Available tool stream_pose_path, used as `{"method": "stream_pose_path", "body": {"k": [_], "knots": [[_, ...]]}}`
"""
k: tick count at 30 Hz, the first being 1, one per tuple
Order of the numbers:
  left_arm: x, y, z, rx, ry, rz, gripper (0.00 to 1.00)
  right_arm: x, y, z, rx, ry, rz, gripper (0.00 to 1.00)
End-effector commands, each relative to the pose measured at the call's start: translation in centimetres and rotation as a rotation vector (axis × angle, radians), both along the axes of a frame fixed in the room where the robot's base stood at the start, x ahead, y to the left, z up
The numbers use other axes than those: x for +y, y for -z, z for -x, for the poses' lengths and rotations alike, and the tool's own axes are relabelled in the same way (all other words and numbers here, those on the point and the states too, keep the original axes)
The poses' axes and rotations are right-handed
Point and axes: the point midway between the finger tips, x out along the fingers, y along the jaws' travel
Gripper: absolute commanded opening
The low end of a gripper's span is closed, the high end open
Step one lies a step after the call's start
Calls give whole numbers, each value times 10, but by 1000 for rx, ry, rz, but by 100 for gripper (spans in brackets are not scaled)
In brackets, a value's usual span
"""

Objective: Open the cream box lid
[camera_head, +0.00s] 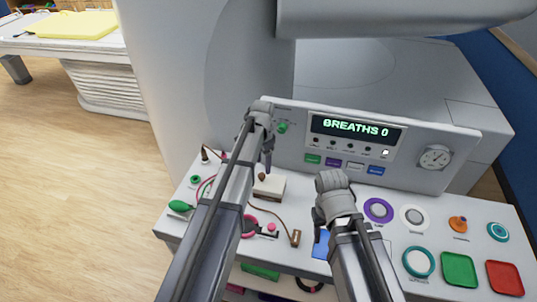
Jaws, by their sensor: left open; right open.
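A small cream box (271,188) with a brown knob (262,177) on top sits on the white console, left of centre. Its lid looks closed, though my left arm covers its left part. My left gripper (267,161) is open just above and behind the box, close to the knob; I cannot tell whether they touch. My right gripper (317,226) is open and empty, above the console to the right of the box, near a blue pad (322,245).
Behind stands a panel with a "BREATHS 0" display (355,130) and a dial (435,157). Purple (378,210) and white rings, a green tray (459,270) and a red tray (505,278) lie right.

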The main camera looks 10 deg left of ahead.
Motion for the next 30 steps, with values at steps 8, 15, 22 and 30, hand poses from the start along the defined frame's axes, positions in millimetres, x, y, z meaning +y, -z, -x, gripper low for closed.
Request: {"method": "stream_pose_path", "body": {"k": [8,15,22,30], "knots": [[10,-4,-10,-3,27,5,69,0,-4,1,0,-1,0,50],[10,7,-9,-3,26,4,69,0,7,1,0,0,0,50],[10,33,-9,-3,25,4,69,0,33,1,0,1,0,50],[10,66,-9,-3,25,4,69,0,66,1,0,2,0,50]]}}
